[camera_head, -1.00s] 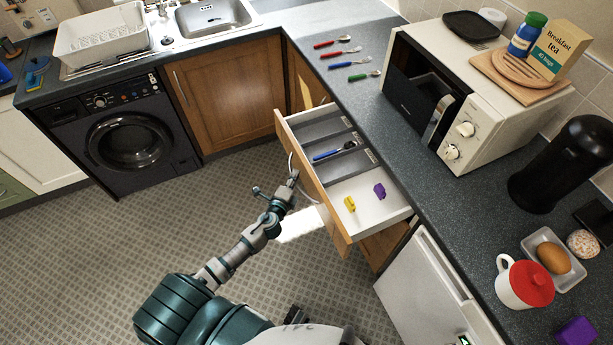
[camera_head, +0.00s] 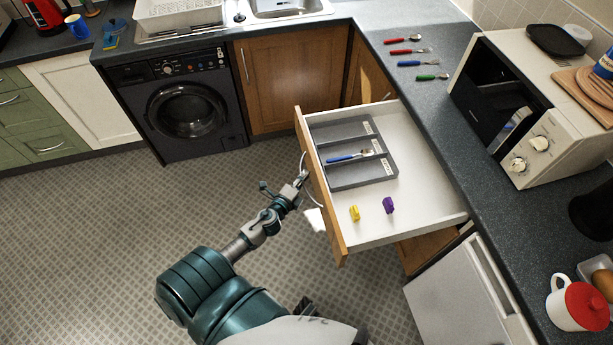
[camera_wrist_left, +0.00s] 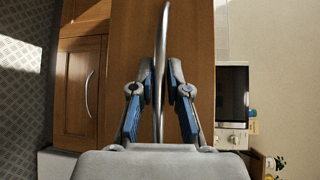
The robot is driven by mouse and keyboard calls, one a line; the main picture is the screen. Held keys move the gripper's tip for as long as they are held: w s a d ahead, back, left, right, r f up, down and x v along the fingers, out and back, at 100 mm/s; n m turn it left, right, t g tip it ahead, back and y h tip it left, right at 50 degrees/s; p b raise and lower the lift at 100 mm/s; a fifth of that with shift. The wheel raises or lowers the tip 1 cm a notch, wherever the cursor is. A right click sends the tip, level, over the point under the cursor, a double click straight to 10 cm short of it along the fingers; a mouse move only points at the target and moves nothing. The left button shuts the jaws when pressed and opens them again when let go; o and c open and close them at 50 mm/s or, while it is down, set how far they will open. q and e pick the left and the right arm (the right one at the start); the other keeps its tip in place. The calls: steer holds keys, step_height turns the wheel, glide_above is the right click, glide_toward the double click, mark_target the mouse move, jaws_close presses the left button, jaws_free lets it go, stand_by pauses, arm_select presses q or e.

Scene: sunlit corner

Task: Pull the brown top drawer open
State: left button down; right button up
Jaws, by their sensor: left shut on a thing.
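The brown top drawer (camera_head: 322,196) stands well out from under the counter, with its white inside showing in the head view. It holds a grey cutlery tray (camera_head: 361,181) with a blue-handled utensil (camera_head: 350,157), a yellow clip (camera_head: 354,213) and a purple clip (camera_head: 389,205). My left gripper (camera_head: 303,180) is at the drawer's front, shut on its curved metal handle (camera_head: 311,197). In the left wrist view the handle (camera_wrist_left: 161,70) runs between the two blue-padded fingers (camera_wrist_left: 160,95), in front of the brown drawer front (camera_wrist_left: 190,40). My right gripper is not in view.
A microwave (camera_head: 540,110) and several coloured utensils lie on the dark counter (camera_head: 430,110). A white fridge (camera_head: 455,295) stands below, right of the drawer. A black washing machine (camera_head: 185,110) is at the back left. The tiled floor (camera_head: 110,230) left of my arm is clear.

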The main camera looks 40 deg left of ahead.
arm_select(q)
steer(key=shift+s+d+f, duration=0.2)
steer(key=shift+s+f, duration=0.05)
steer(key=shift+f, duration=0.15)
steer(key=c, duration=1.2)
jaws_free()
steer(key=shift+c, duration=0.2)
steer(key=shift+o, duration=0.5)
steer(key=shift+w+r, duration=0.1)
steer(key=shift+r, duration=0.1)
steer(key=s+d+r, duration=0.1)
steer(key=s, duration=1)
steer(key=shift+s+d+r, duration=0.35)
steer(key=shift+s+d, duration=0.05)
steer(key=shift+a, duration=0.15)
steer(key=shift+f, duration=0.1)
